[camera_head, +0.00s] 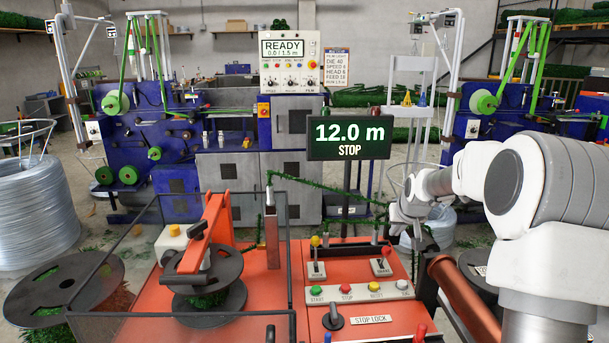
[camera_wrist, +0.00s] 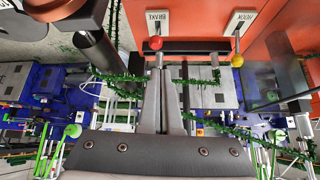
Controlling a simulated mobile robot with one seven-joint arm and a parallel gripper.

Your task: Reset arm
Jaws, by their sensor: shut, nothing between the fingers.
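My gripper (camera_wrist: 162,75) is in the middle of the wrist view, its two grey fingers together and empty. Beyond the fingertips in that view are a red-knobbed lever (camera_wrist: 156,44) and a yellow-knobbed lever (camera_wrist: 237,60) on the orange console. In the head view my white arm (camera_head: 475,180) reaches in from the right, bent, with its end beside the console's right edge; the fingers are not clear there. The green tinsel wire (camera_head: 325,188) runs from a post toward my arm's end. In the wrist view it passes behind the fingers, apparently not held.
The orange console (camera_head: 375,265) carries levers and buttons. A display (camera_head: 350,137) reads 12.0 m STOP. A black spool (camera_head: 205,285) sits under an orange arm behind a clear guard. A wire coil (camera_head: 40,210) stands at left, and blue machines (camera_head: 225,130) stand behind.

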